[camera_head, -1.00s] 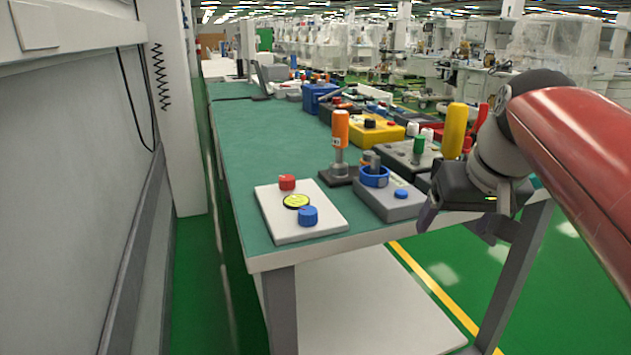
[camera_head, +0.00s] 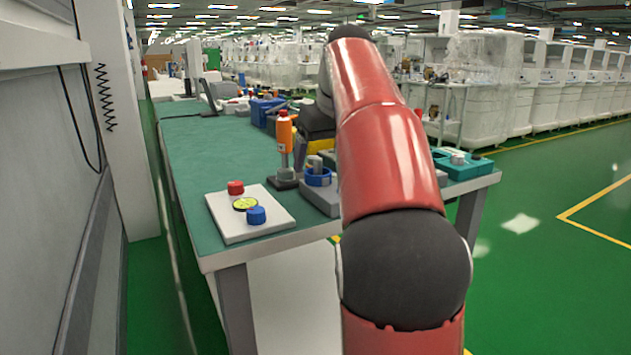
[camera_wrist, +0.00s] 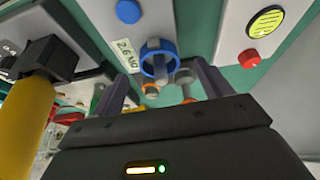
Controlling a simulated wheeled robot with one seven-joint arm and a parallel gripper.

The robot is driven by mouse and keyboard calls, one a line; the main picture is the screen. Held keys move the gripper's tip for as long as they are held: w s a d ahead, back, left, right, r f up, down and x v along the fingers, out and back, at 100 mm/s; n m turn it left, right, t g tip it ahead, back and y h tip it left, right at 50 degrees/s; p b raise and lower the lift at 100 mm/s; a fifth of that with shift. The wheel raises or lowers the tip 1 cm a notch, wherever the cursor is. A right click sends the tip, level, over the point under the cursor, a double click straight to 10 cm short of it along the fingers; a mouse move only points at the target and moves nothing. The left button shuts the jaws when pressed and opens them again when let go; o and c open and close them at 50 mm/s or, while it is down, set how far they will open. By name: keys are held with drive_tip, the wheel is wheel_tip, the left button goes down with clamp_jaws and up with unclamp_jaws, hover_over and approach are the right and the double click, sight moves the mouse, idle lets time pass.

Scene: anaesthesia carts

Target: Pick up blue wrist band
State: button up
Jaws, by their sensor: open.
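The blue wrist band (camera_head: 318,181) is a ring around a grey post on a grey box (camera_head: 320,200), near the front of the green table. In the wrist view the blue band (camera_wrist: 151,46) lies ahead of my gripper (camera_wrist: 162,86), roughly between the lines of its two fingers. The fingers are spread apart with nothing gripped. The band appears clear of the fingertips, but the exact distance is hard to tell. In the head view my red arm hides most of the gripper.
A white panel (camera_head: 270,221) with red and blue knobs lies left of the box. An orange-handled tool (camera_head: 285,134) stands behind it. In the wrist view a yellow cylinder (camera_wrist: 25,125) is close on the left. A teal box (camera_head: 470,168) sits at the table's right.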

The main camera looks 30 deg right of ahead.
sight(320, 163)
drive_tip(key=shift+x, duration=1.5)
drive_tip(key=shift+c, duration=0.5)
drive_tip(key=c, duration=1)
drive_tip(key=shift+c, duration=0.2)
